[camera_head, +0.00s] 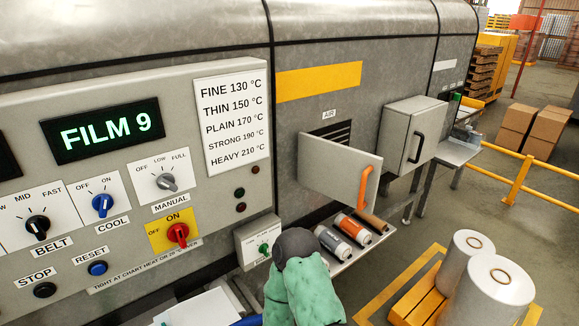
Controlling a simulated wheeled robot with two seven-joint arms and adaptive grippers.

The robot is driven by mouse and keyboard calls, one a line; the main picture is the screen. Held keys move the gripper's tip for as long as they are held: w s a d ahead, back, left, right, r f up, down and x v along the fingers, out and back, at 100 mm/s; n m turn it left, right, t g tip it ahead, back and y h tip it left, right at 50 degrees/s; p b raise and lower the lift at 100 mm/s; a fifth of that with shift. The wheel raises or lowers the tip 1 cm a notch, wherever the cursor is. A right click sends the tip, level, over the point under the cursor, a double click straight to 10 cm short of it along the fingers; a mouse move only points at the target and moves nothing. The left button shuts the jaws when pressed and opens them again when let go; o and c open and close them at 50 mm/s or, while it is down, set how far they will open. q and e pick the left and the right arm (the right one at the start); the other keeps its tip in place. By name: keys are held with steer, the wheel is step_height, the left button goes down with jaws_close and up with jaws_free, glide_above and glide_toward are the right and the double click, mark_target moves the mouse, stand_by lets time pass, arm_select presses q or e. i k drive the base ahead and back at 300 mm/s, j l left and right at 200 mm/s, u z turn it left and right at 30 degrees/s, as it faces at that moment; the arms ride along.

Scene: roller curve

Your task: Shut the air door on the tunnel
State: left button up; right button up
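The air door (325,172) is a flat light-grey panel under the "AIR" label (329,114) on the tunnel's side. It stands open, swung out from the wall, with an orange handle (365,186) at its right edge. Dark slats (334,131) of the air opening show above the door's top edge; the door hides the rest. Neither gripper can be made out in this view.
A green rounded shape with a dark grey top (298,279) fills the bottom middle; I cannot tell what it is. A shelf below the door holds several rolls (334,242). A grey box (410,136) is right of the door. White rolls (492,294) stand on an orange pallet.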

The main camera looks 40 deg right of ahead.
mark_target(350, 176)
steer(key=z, duration=1.4)
